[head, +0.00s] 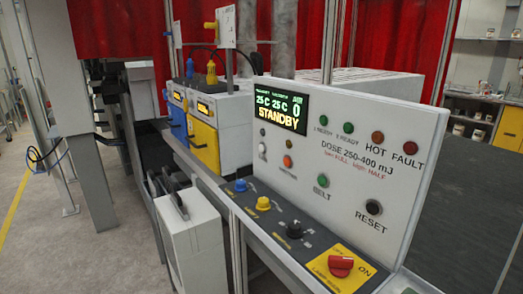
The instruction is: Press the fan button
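The white control panel (345,165) stands tilted at the right centre. A grey-white button (262,148) sits at its left, with an orange button (287,161) beside it. The labels under these two are too small to read, so I cannot tell for sure which is the fan button. A green button (323,181) is marked BELT and a black button (373,207) is marked RESET. The display (281,107) reads STANDBY. Neither of my grippers is in view.
A lower ledge carries blue (240,185), yellow (263,203) and black (294,229) knobs and a red switch (341,265) on a yellow plate. A grey box (197,245) with a black handle stands left of the ledge. Open floor (65,255) lies at the left.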

